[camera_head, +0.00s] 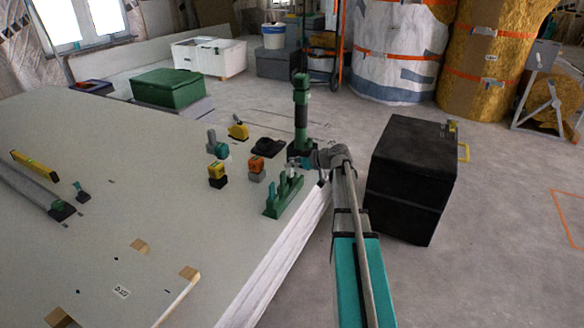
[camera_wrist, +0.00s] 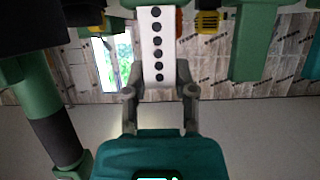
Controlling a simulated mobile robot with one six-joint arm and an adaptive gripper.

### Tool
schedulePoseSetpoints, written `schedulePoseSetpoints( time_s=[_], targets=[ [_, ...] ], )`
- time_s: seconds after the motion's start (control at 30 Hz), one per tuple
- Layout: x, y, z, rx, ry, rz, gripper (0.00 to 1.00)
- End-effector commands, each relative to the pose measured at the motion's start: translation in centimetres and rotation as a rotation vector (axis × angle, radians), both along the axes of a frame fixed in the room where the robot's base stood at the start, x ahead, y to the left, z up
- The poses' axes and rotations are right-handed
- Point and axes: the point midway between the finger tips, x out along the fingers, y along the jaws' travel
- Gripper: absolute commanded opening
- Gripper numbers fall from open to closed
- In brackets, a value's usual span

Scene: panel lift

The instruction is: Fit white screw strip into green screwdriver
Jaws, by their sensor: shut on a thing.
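In the wrist view my gripper (camera_wrist: 158,88) is shut on the white screw strip (camera_wrist: 157,40), which has a row of several black dots along it. The strip extends away from the fingers toward the top edge of the picture. The green screwdriver (camera_head: 301,110) stands upright near the panel stack's corner in the head view, green with a black middle section. It seems to be the green and black shape (camera_wrist: 55,140) at the left of the wrist view. In the head view my gripper (camera_head: 312,160) is close by its base; the strip cannot be made out there.
A green holder with upright posts (camera_head: 284,197) stands on the panel stack (camera_head: 150,190) near its edge. Orange and yellow tools (camera_head: 217,174) and a teal tool (camera_head: 217,148) stand left of it. A black box (camera_head: 410,175) stands right of my arm. Open floor lies beyond.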

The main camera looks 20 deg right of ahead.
Motion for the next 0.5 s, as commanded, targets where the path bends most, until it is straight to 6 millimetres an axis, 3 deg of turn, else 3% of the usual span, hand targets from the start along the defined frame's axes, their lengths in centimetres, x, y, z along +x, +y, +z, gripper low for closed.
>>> schedulePoseSetpoints(
  time_s=[0.5],
  targets=[
    [0.00,0.00,-0.48,-0.001,0.001,0.000,0.00]
  ],
)
